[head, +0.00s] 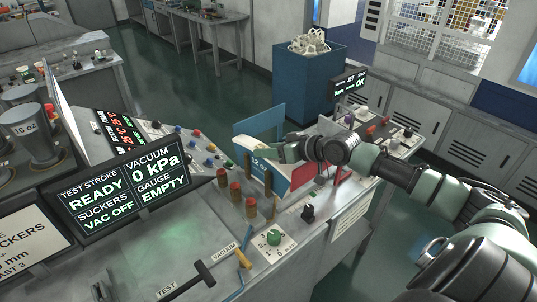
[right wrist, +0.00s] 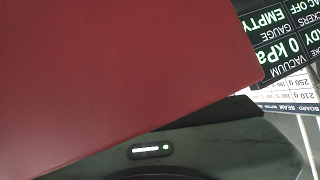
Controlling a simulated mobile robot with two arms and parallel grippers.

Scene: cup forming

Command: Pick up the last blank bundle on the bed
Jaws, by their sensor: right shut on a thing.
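In the right wrist view a flat dark red face (right wrist: 120,70), seemingly the bundle's, fills much of the picture close to the camera. The fingertips are hidden there. I cannot tell whether the bundle still touches the holder. My left gripper is not in view.
A console screen (head: 122,188) reads READY, 0 kPa, VAC OFF, EMPTY. A small display (head: 348,82) reads OK. A blue bin (head: 308,80) stands behind on the clear floor.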

